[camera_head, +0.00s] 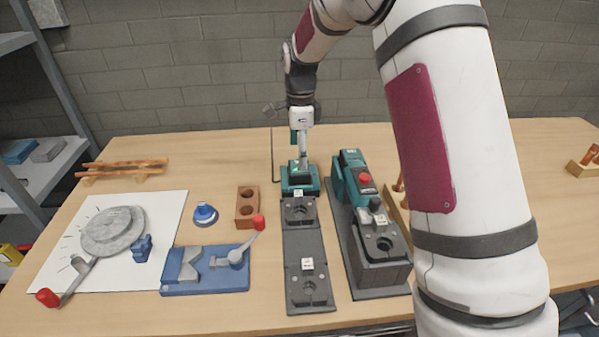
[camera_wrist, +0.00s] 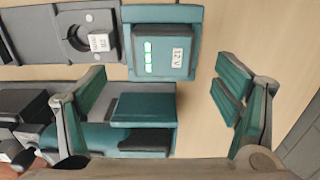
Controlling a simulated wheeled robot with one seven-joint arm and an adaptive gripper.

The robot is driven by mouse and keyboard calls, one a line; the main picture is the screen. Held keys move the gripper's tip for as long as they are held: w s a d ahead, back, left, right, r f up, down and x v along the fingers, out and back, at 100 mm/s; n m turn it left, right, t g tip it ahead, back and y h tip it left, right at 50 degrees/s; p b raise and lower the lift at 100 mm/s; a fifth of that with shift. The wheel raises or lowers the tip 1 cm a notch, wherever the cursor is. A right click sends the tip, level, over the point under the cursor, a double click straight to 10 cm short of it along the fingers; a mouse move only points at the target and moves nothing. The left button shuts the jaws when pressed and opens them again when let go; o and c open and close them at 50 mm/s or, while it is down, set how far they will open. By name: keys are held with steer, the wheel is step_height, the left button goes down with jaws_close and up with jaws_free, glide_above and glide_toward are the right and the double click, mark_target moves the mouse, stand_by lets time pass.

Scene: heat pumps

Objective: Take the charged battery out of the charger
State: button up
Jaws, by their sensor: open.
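The teal charger (camera_head: 299,181) stands at the far end of the grey base strip, mid-table. In the wrist view its teal rim (camera_wrist: 162,14) surrounds a squarish teal battery (camera_wrist: 164,58) with a "12V" label and three lit green lights. My gripper (camera_head: 302,163) is above the charger, pointing down, and hides part of it in the head view. In the wrist view my gripper (camera_wrist: 162,90) is open, its fingers wide apart with nothing between them at their height. The battery lies toward the top of the picture, between the fingers' sides, apart from both.
A teal and grey pump-like tool (camera_head: 353,178) stands close right of the charger on a dark base (camera_head: 365,283). Grey fixtures (camera_head: 299,209) lie in front. A blue clamp (camera_head: 208,275) and brown block (camera_head: 247,207) are left. Bare table lies behind.

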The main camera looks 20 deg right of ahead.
mark_target(299, 172)
steer(key=shift+w+f+p, duration=0.15)
steer(key=shift+f+p, duration=0.3)
steer(key=shift+f, duration=2.3)
steer(key=c, duration=1.6)
